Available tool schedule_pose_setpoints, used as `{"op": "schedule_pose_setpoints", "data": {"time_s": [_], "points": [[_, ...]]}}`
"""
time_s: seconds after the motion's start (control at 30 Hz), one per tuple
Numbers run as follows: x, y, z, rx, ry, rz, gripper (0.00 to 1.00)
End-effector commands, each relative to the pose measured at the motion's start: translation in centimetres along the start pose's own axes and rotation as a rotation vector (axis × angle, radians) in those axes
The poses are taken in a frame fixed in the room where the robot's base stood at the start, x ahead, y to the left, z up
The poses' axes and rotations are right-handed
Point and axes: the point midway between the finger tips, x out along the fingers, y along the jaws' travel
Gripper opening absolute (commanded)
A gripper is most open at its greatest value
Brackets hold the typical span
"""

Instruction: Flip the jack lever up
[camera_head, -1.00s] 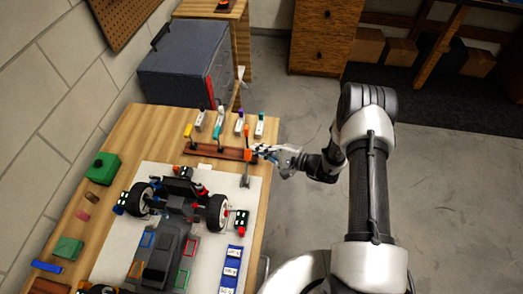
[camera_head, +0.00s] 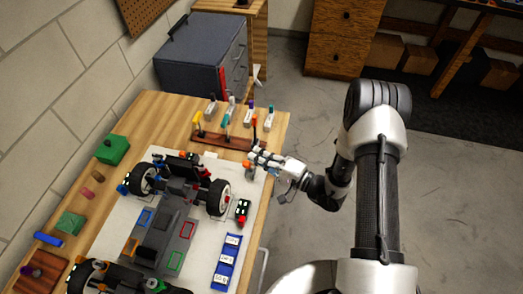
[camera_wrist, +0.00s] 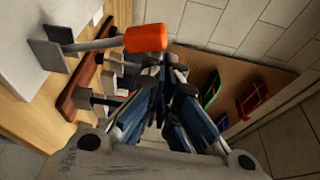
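The jack is probably the small black block with green marks and a red knob (camera_head: 242,211), on the white mat beside the car's right wheel; which part is its lever is too small to tell. A similar block (camera_head: 122,188) sits left of the car. The RC car (camera_head: 165,225) lies on the mat. My gripper (camera_head: 252,160) is above the mat's far right edge, beyond the block and apart from it. In the wrist view my gripper's fingers (camera_wrist: 167,75) look closed together with nothing visible between them. The jack does not show clearly in that view.
An orange-handled tool (camera_wrist: 146,38) is close to my fingers in the wrist view. A wooden rack (camera_head: 222,141) with tools stands behind the mat. A blue labelled tray (camera_head: 227,262) lies at the mat's right. A green box (camera_head: 113,149) is at left.

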Motion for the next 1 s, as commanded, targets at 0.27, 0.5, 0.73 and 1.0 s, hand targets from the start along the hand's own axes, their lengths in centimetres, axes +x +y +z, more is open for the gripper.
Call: {"op": "schedule_pose_setpoints", "data": {"time_s": [0.27,0.5,0.73,1.0], "points": [[-0.8,0.7,2.5,0.003,-0.003,0.001,0.0],[-1.2,1.3,3.6,0.002,-0.001,0.002,0.0],[-1.4,1.5,4.1,0.003,-0.002,0.003,0.0],[-1.5,1.7,4.4,0.006,-0.006,0.006,0.0]]}}
